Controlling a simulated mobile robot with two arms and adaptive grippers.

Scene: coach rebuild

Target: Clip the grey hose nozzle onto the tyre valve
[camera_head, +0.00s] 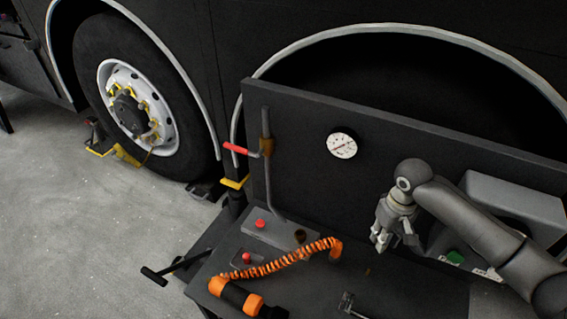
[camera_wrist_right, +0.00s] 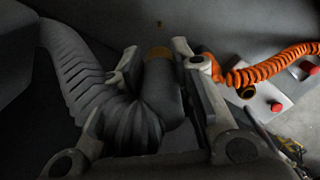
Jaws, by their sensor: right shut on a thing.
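My right gripper (camera_head: 387,243) is above the right part of the dark bench, in front of its back panel. In the right wrist view its fingers (camera_wrist_right: 180,62) are shut on the grey hose nozzle (camera_wrist_right: 160,88), a dark grey cylinder with a brass-coloured end facing away from me. A ribbed grey hose (camera_wrist_right: 85,75) curves off to the left. In the head view the nozzle is hard to make out. A small brass-coloured stub (camera_head: 367,271) is on the bench, apart from the gripper; I cannot tell if it is the tyre valve. My left gripper is not in view.
A coiled orange hose (camera_head: 285,259) and red-knobbed grey boxes (camera_head: 268,230) occupy the bench's left part. A red-handled lever (camera_head: 238,150) rises there. A gauge (camera_head: 342,146) is on the back panel (camera_head: 300,125). A bus wheel (camera_head: 88,45) stands at far left.

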